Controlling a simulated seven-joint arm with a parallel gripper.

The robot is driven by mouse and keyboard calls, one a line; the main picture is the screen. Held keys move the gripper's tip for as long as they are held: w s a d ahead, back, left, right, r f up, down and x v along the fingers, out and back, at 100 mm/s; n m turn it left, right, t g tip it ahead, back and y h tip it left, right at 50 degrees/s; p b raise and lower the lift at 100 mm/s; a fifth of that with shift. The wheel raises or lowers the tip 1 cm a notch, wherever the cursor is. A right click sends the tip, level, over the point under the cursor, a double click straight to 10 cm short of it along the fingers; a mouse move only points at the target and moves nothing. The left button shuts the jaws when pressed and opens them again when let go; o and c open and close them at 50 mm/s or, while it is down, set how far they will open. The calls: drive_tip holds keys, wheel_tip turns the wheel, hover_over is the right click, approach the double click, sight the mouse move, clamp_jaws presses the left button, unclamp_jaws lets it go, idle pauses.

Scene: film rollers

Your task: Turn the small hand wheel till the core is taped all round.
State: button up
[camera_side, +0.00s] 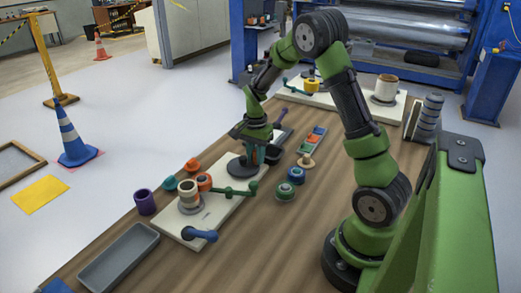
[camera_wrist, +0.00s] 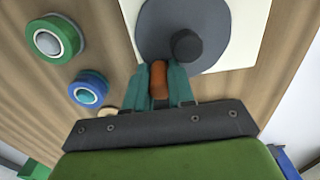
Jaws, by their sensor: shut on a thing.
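The small hand wheel is a dark grey disc (camera_side: 243,168) on the white base board (camera_side: 218,212), and it fills the top of the wrist view (camera_wrist: 154,35) with a dark upright post near its middle. My gripper (camera_side: 262,154) is at the wheel's rim. In the wrist view its teal fingers (camera_wrist: 160,78) are closed on an orange-brown handle (camera_wrist: 159,84), apparently the wheel's grip. The handle's joint to the disc is hidden. A pale beige core (camera_side: 188,194) stands upright on the same board, with an orange roll (camera_side: 204,182) beside it. How far tape goes round the core cannot be told.
A green crank arm (camera_side: 238,191) and a blue handle (camera_side: 201,235) lie low at the board. Green (camera_side: 285,191) and blue (camera_side: 296,175) rolls stand to the right. A purple roll (camera_side: 145,202) and grey tray (camera_side: 118,258) are at the left. The front right table is clear.

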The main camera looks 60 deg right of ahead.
sight(252, 170)
drive_tip(key=shift+a, duration=0.15)
drive_tip(key=shift+s+a, duration=0.35)
drive_tip(key=shift+a, duration=0.3)
drive_tip(key=shift+a, duration=0.8)
